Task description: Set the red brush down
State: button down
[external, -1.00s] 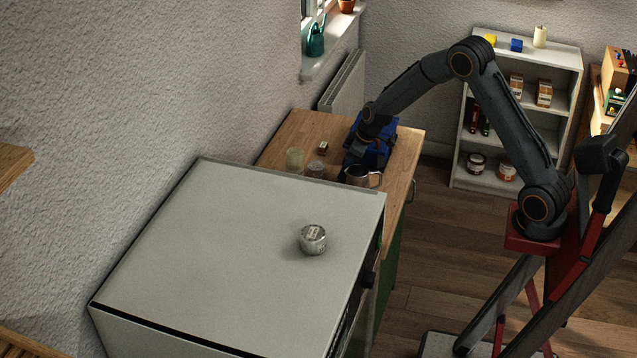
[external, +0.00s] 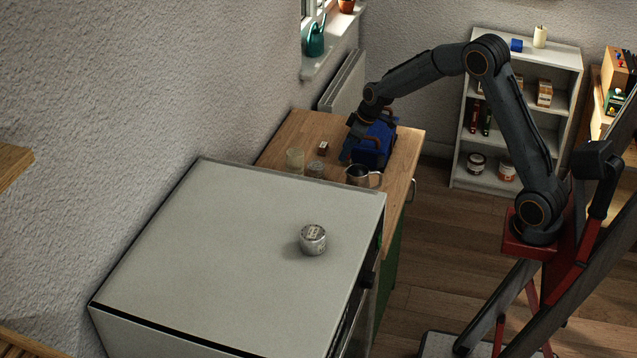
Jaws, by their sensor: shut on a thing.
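My gripper (external: 348,151) is above the wooden worktop (external: 276,148), between the blue toolbox and the metal jug, pointing down. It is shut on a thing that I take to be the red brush. The brush is too small and dark here to make out, and no red brush shows clearly elsewhere on the worktop. The metal jug (external: 358,174) stands upright just in front of my gripper.
A blue toolbox (external: 376,148) stands behind my gripper. A round tin (external: 313,239) sits on the otherwise clear white appliance top (external: 220,250).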

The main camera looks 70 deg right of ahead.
jog(key=r, duration=0.1)
jog(key=w+r+b, duration=0.1)
jog(key=shift+w+r, duration=0.2)
jog(key=shift+r, duration=0.15)
jog(key=w+a+b, duration=0.2)
jog(key=w+b, duration=0.1)
jog(key=w, duration=0.7)
jog(key=w+a+b, duration=0.2)
jog(key=w+b, duration=0.1)
jog(key=w, duration=0.7)
jog(key=f, duration=0.3)
jog(key=f+p, duration=0.1)
jog(key=f, duration=0.2)
jog(key=f+p, duration=0.1)
jog(key=f, duration=0.2)
jog(key=shift+w+f, duration=0.25)
jog(key=shift+f, duration=0.2)
jog(key=c, duration=1.7)
grip_release()
